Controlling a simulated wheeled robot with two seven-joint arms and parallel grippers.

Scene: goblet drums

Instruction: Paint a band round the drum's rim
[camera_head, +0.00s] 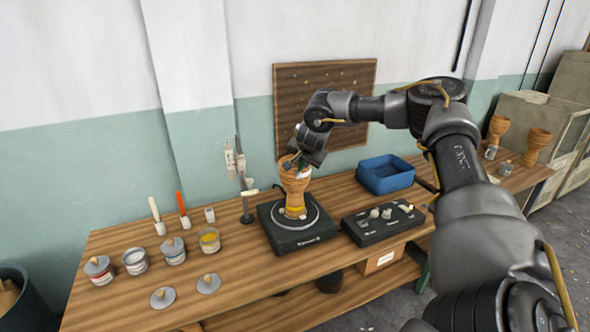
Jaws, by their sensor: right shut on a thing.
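The goblet drum (294,186), orange-brown wood, stands upright on the round plate of a black turntable (283,241). A yellow band shows low on the drum, near its foot. My right gripper (303,161) is at the drum's upper rim, shut on a small slim thing that looks like a brush, mostly hidden by the jaws. I cannot tell whether its tip touches the rim. An open tin of yellow paint (209,240) stands left of the turntable. A cream-handled brush (154,209) and an orange-handled brush (181,203) stand in white holders. My left gripper is not in view.
A third white holder (210,215) looks empty. Several other tins and two loose lids (162,298) (208,284) lie at the left.

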